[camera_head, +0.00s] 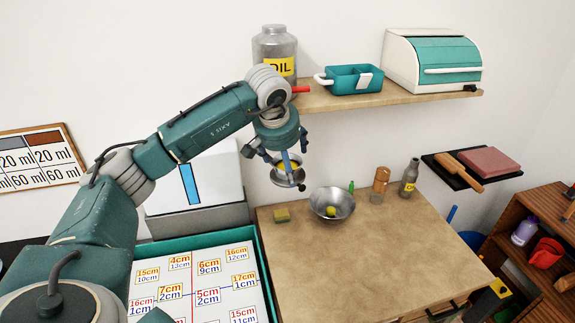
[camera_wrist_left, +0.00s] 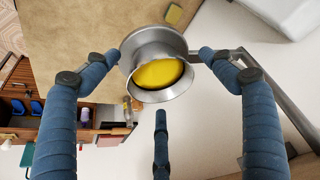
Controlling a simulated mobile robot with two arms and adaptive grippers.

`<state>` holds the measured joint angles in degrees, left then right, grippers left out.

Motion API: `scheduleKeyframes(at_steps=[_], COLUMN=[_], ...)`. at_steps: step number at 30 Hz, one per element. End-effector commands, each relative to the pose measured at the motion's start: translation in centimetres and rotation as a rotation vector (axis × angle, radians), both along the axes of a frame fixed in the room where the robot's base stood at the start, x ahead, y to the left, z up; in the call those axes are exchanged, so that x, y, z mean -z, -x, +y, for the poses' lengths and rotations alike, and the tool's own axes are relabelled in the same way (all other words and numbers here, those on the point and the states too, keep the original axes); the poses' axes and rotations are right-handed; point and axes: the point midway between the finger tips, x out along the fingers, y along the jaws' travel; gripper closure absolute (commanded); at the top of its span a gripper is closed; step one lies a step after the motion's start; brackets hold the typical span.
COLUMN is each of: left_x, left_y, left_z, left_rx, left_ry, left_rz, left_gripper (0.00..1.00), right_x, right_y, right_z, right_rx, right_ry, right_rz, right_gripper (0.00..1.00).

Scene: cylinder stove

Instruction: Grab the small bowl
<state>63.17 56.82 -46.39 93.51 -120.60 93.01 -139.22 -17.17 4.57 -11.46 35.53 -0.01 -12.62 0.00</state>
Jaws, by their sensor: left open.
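The small bowl is metallic with yellow inside. In the head view the small bowl (camera_head: 288,174) is just below my left gripper (camera_head: 279,152), above and behind the table's back edge. In the left wrist view the small bowl (camera_wrist_left: 158,92) lies between the spread blue fingers of my left gripper (camera_wrist_left: 158,78), which is open. Two fingertips are at its left and right sides and the third is below it in the picture. I cannot tell whether any finger touches it. A grey metal piece surrounds or supports its far side. My right gripper is not in view.
A large metal bowl (camera_head: 332,203) with a yellow-green ball stands on the wooden table (camera_head: 350,265). A sponge (camera_head: 282,215) and several bottles stand nearby. A wall shelf (camera_head: 400,95) holds an oil jar (camera_head: 275,50), a teal box (camera_head: 353,79) and a bread bin (camera_head: 434,62).

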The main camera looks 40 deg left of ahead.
Motion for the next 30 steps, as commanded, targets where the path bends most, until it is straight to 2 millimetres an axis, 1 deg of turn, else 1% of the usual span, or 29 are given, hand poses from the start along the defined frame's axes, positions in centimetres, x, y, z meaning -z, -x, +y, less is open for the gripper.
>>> scheduleKeyframes(at_steps=[5,6,11,12,13,23,26,30], left_x=[0.1,0.1,0.0,0.0,0.0,-0.1,-0.5,-1.8], left_y=[0.0,0.0,0.0,0.0,0.0,0.0,-0.1,-0.1], left_z=[0.0,0.0,0.0,0.0,0.0,0.0,0.0,0.0], left_rx=[0.000,0.000,0.000,0.000,0.000,-0.001,-0.001,-0.001], left_ry=[0.000,0.000,0.000,0.000,0.000,0.000,0.001,0.001], left_rz=[0.000,0.000,0.000,0.000,0.000,-0.001,-0.002,-0.005], left_gripper=[0.17,0.25,0.57,0.65,0.68,0.69,0.69,0.69], right_x=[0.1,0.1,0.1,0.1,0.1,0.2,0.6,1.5], right_y=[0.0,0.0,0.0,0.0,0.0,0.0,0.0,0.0], right_z=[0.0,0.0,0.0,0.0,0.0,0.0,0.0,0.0], right_rx=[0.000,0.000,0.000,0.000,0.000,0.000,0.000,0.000], right_ry=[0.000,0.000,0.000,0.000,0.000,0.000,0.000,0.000], right_rz=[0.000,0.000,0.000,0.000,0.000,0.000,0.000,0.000], right_gripper=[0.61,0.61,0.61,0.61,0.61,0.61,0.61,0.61])
